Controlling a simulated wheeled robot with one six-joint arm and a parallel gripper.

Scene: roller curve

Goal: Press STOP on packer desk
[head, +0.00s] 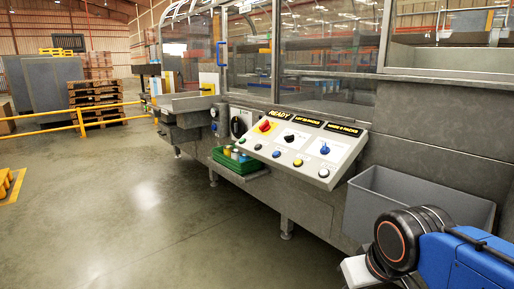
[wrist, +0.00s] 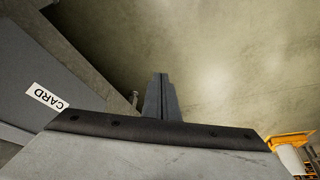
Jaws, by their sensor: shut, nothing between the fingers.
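A sloped light-grey control desk (head: 310,178) sits on the front of the machine in the head view. A red mushroom-type button on a yellow plate (head: 265,126) is at its upper left. A black knob (head: 290,137) and a blue knob (head: 324,148) are to its right. Black display strips above carry yellow text, one reading READY. I cannot read a STOP label. My gripper (wrist: 161,92) shows in the wrist view, fingers together and empty, above bare floor, with no desk in that view.
A grey open bin (head: 415,205) stands right of the desk, near my blue arm. A grey surface with a CARD label (wrist: 47,96) is left of my fingers in the wrist view. Floor in front is clear.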

